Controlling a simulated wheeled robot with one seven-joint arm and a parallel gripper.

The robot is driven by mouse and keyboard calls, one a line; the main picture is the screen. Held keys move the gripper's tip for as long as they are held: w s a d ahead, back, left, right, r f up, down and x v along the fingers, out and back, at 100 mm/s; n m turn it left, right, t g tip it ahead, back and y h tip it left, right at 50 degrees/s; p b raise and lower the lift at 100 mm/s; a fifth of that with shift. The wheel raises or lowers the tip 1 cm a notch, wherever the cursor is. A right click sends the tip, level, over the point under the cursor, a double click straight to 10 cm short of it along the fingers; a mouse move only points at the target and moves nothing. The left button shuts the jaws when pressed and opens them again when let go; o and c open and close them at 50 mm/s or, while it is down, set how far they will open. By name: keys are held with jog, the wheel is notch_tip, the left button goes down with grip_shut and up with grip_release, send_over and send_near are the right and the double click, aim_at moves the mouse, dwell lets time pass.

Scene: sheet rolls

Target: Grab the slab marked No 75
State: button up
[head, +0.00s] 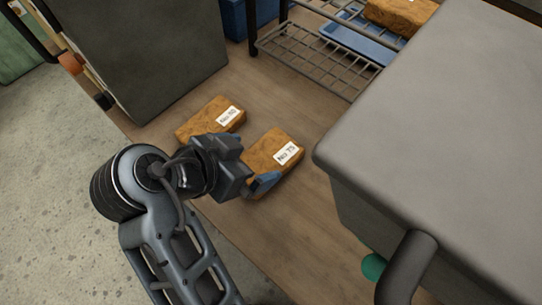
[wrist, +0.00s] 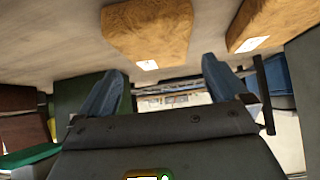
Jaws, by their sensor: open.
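The slab marked No 75 (head: 268,149) is a brown, rough-surfaced block with a white label, lying flat on the wooden surface. My gripper (head: 248,162) is open at its near left side, and one blue finger covers part of its near edge. In the wrist view, my gripper (wrist: 162,68) has its two blue fingers spread with nothing between them. A slab (wrist: 148,30) lies beyond the fingertips there; by position it is the No 75 one, though its label is too small to read. I cannot tell whether a finger touches it.
A similar slab (head: 205,118) with another number lies close to the left; it also shows in the wrist view (wrist: 262,22). A grey box-like block (head: 440,110) stands close on the right, and a dark cabinet (head: 150,50) at the back left. A wire rack (head: 320,62) stands behind.

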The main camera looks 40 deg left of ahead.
aim_at(266, 158)
jog(key=shift+p+x, duration=0.35)
jog(key=shift+x, duration=2.75)
jog(key=shift+s+d, duration=0.15)
jog(key=c, duration=1)
